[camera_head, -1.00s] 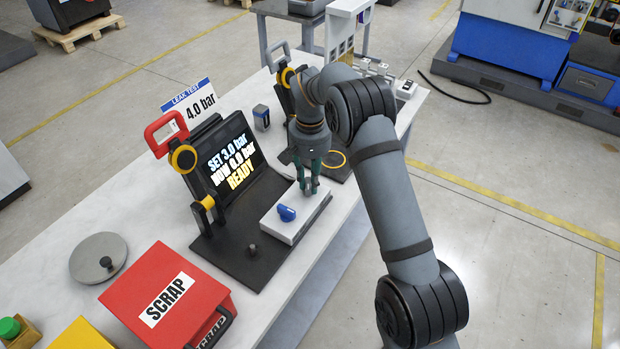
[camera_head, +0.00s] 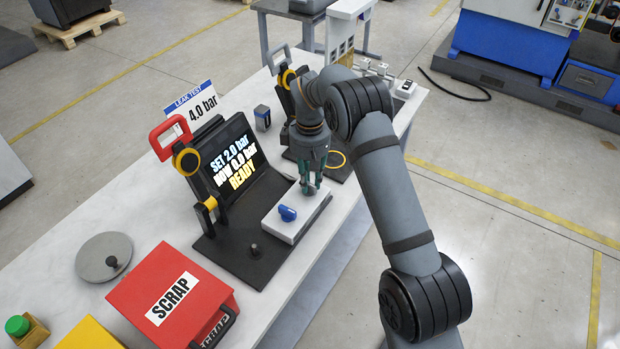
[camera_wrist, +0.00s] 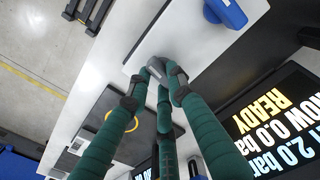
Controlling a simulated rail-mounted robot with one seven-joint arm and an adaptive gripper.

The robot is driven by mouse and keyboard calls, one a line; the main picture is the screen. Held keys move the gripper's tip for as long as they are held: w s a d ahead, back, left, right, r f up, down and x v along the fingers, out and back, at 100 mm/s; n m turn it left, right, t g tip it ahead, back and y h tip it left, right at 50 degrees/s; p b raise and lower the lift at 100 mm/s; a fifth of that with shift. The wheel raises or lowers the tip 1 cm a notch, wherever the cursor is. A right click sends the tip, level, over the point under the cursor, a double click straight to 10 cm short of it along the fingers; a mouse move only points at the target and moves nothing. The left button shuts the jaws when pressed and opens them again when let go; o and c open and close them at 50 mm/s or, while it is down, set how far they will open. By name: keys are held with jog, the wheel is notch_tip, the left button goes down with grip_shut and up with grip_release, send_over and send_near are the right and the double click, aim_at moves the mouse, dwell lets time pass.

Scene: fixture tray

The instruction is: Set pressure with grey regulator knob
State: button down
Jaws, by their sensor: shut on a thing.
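My gripper (camera_head: 311,184) points down at the far end of a white block (camera_head: 296,226) on the near test fixture. Its green fingers are shut on the grey regulator knob (camera_wrist: 152,70), which they mostly hide. A blue knob (camera_head: 287,213) stands on the same block, nearer the front, apart from the fingers; it also shows in the wrist view (camera_wrist: 226,10). The fixture's screen (camera_head: 232,160) reads SET 2.0 bar, NOW 0.0 bar, READY. A sign (camera_head: 190,103) behind it reads LEAK TEST 4.0 bar.
A red-handled clamp (camera_head: 170,136) stands left of the screen. A red SCRAP box (camera_head: 172,300) and a grey round lid (camera_head: 103,257) are at the front left. A second fixture with a yellow ring (camera_head: 336,160) lies behind my gripper. The floor to the right is open.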

jog(key=shift+n, duration=0.5)
jog(key=c, duration=1.5)
grip_release()
jog(key=shift+c, duration=0.2)
notch_tip(320, 180, up, 12)
notch_tip(320, 180, down, 12)
jog(key=shift+f, duration=0.1)
